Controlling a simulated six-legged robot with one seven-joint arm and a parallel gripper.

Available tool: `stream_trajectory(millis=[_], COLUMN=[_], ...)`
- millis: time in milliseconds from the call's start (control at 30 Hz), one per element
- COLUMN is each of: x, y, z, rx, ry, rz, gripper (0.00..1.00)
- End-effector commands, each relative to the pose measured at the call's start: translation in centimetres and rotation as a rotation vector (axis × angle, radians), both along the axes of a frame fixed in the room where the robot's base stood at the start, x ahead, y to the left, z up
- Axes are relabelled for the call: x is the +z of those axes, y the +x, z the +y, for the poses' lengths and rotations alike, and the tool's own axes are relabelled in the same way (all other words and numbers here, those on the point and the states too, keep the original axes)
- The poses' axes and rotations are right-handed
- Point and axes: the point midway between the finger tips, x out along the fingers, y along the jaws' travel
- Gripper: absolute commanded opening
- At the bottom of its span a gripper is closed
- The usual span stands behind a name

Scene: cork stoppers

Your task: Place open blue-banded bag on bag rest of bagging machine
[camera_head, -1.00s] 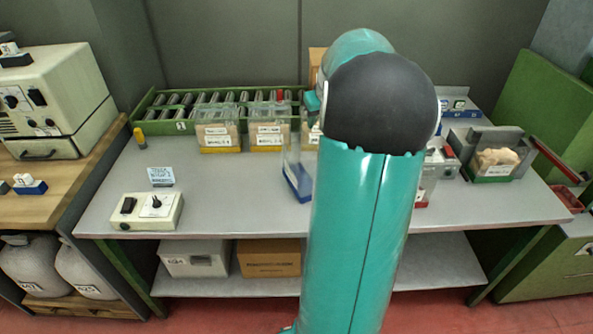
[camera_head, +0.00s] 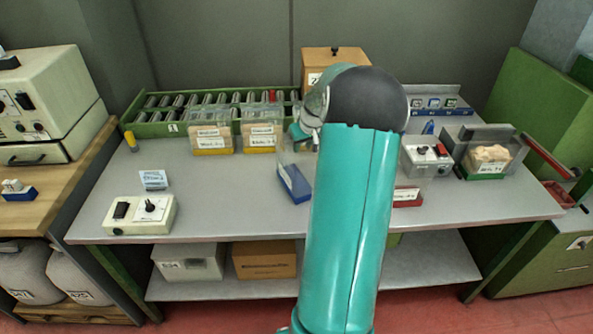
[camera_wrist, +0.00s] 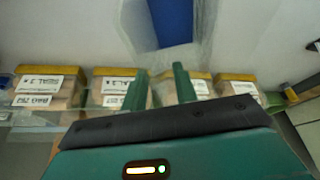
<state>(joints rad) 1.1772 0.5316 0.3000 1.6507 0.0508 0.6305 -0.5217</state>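The blue-banded bag (camera_head: 294,184) is clear with a blue lower part, on or just above the grey table left of my arm, and looks tilted. Its blue part (camera_wrist: 170,22) is at the top of the wrist view, with clear film around it. My gripper (camera_wrist: 160,77) has two green fingers apart, with a gap between them, just short of the film. I cannot tell whether they touch it. In the head view the fingertips are hidden or too small. I cannot make out the bag rest; a grey box with a knob and red button (camera_head: 427,157) stands right of my arm.
Yellow-banded bags (camera_head: 211,140) stand along a green rack (camera_head: 160,128) at the back. A red-banded item (camera_head: 407,197) is right of my arm. A green-based container (camera_head: 486,177) is farther right. A white control box (camera_head: 139,217) and small sign (camera_head: 153,180) are left.

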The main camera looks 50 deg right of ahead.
Motion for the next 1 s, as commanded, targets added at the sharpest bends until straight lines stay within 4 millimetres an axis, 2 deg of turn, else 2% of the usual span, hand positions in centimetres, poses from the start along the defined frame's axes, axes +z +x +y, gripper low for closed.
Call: stream_trajectory(millis=[1000], x=[-0.94], y=[0.18], z=[-0.10], rx=[0.000], ry=[-0.001], rz=[0.000], gripper=[0.29])
